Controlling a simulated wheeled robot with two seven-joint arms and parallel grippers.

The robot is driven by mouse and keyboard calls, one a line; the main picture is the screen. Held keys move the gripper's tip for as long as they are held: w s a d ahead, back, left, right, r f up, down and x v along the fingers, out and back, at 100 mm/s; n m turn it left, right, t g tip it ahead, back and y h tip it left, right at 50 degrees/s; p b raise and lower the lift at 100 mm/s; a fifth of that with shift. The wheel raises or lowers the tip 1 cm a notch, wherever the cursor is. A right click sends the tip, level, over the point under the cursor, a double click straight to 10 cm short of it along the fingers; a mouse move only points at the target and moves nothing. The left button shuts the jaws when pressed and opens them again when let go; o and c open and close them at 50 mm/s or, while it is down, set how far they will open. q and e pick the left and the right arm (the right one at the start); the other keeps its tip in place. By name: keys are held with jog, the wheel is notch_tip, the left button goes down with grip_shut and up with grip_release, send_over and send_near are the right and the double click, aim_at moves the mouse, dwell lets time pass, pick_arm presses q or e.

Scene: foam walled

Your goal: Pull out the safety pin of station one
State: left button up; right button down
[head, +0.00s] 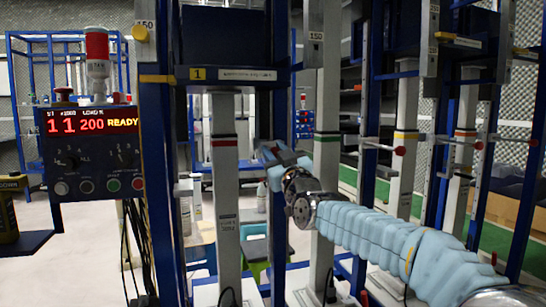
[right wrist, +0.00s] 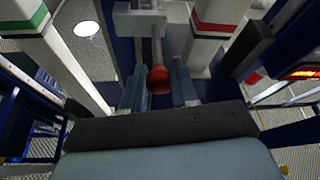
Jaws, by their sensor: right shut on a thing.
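Station one is the blue frame with a yellow plate marked 1 (head: 198,73) on its crossbar. My right gripper (head: 268,153) reaches into the frame beside its pale columns. In the right wrist view, the safety pin's red knob (right wrist: 158,78) sits between my two gripper fingers (right wrist: 158,90), with a grey rod behind it. The gripper is shut on the pin. The rod runs to a grey bracket at the top of that view, and its far end is hidden. In the head view, my gripper hides the pin. My left gripper is not in view.
Similar red-knobbed pins (head: 399,150) stick out from stations to the right. Blue uprights (head: 158,190) and pale columns (head: 326,170) stand close to my right arm. Black cables hang below the box.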

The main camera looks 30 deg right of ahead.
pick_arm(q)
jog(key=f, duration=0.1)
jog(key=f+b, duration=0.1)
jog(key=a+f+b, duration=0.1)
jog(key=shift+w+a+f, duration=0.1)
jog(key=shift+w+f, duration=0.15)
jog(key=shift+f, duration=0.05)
pick_arm(e)
jog(key=s+a, duration=0.1)
jog(key=s, duration=0.5)
jog(key=shift+s+a+f, duration=0.15)
jog(key=shift+s+a, duration=0.2)
jog(key=c, duration=0.9)
grip_release()
jog(key=shift+s, duration=0.15)
jog(key=shift+o, duration=0.2)
jog(key=shift+s, duration=0.1)
pick_arm(q)
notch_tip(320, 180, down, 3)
jog(key=b, duration=0.3)
pick_arm(e)
jog(key=v, duration=1.3)
jog(key=shift+s, duration=0.25)
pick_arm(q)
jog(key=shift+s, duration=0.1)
pick_arm(e)
jog(key=shift+a+f, duration=0.1)
